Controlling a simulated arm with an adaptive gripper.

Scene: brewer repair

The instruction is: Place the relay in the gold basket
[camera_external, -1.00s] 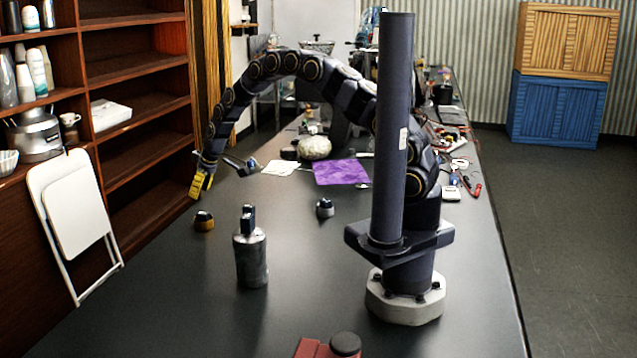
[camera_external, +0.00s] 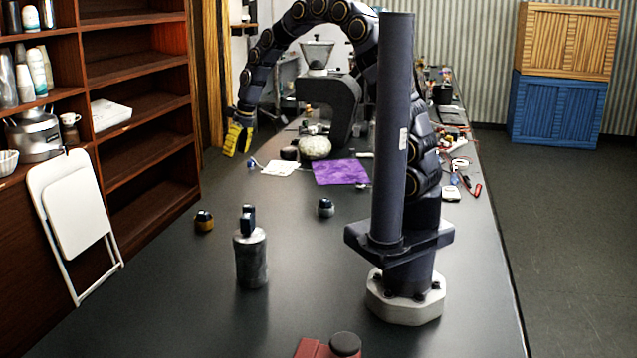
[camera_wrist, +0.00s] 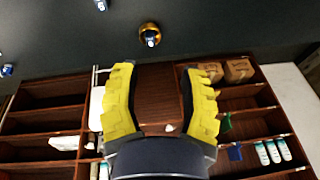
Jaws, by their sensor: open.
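The gold basket (camera_external: 204,228), a small round cup, stands on the left part of the dark table. A small dark-blue part with a pale band (camera_wrist: 151,38) sits in it, apparently the relay; it is too small to be sure. The basket also shows at the top of the wrist view (camera_wrist: 149,27). My gripper (camera_external: 238,139) has yellow fingers and is raised above the table's far left, beyond the basket and apart from it. In the wrist view my gripper (camera_wrist: 160,92) is open, with nothing between its fingers.
A grey cylinder (camera_external: 251,260) with a dark-blue block (camera_external: 248,219) on top stands centre front. A small silvery cup (camera_external: 326,207) holds another blue part. A purple cloth (camera_external: 341,172), a pale stone (camera_external: 314,147) and a brewer (camera_external: 330,95) lie farther back. Shelves line the left.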

